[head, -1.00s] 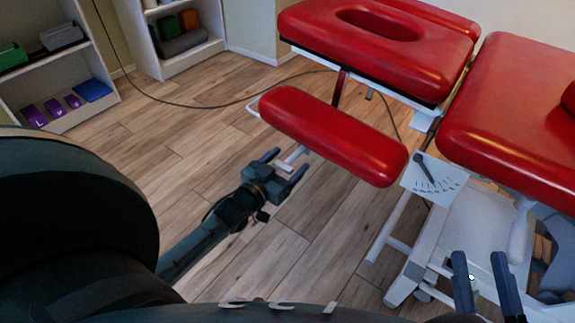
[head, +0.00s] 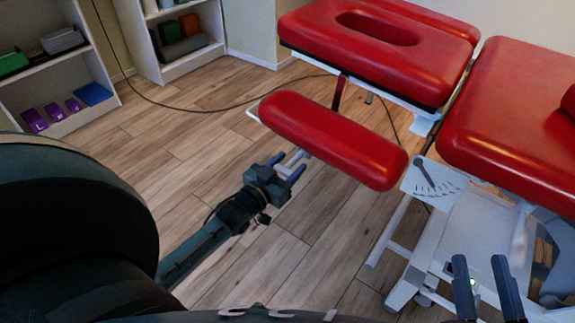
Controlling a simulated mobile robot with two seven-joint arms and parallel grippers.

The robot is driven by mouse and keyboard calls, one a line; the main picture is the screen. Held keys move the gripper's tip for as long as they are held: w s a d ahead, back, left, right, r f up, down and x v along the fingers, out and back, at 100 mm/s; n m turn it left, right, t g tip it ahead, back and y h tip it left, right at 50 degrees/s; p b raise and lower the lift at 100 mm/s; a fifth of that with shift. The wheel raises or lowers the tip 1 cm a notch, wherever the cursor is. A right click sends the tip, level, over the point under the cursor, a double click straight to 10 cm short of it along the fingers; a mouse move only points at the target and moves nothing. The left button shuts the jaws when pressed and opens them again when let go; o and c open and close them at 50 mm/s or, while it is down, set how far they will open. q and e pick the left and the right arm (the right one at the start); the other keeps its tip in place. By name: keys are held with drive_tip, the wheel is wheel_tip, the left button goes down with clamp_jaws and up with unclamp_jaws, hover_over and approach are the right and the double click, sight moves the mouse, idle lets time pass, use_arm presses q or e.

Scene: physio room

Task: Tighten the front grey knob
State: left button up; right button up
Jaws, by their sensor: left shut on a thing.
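The red armrest pad (head: 330,138) of the treatment table hangs at its near left side. My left gripper (head: 289,164) is at the pad's lower left edge, with its fingers closed around a small pale grey part beneath it. This is where the front grey knob sits; the fingers and the pad hide most of it, so its shape and turn angle cannot be read. My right gripper (head: 482,264) is at the lower right, fingers apart and empty, in front of the table's white frame (head: 468,232).
The headrest (head: 385,50) and main red cushion (head: 515,105) lie beyond. A white angle dial (head: 425,180) with a dark pointer is right of the armrest. A dark cable (head: 210,107) crosses the wooden floor (head: 195,145). White shelves stand at the back left.

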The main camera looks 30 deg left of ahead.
use_arm(q)
drive_tip(key=shift+r+m+p, duration=0.15)
drive_tip(key=shift+m+p, duration=0.35)
drive_tip(key=shift+p, duration=0.15)
drive_tip(key=o, duration=1)
use_arm(e)
drive_tip(key=shift+d, duration=0.15)
use_arm(q)
drive_tip(key=shift+s, duration=0.2)
drive_tip(key=s+p, duration=0.1)
drive_tip(key=s, duration=0.3)
drive_tip(key=shift+s+a+p, duration=0.1)
drive_tip(key=shift+a+p, duration=0.05)
drive_tip(key=shift+p, duration=0.2)
drive_tip(key=p, duration=0.2)
approach(281, 172)
drive_tip(key=shift+s, duration=0.3)
use_arm(e)
drive_tip(key=shift+s+d+n+g+h, duration=0.1)
drive_tip(key=shift+d+n+g+h, duration=0.25)
drive_tip(key=shift+n+h, duration=0.15)
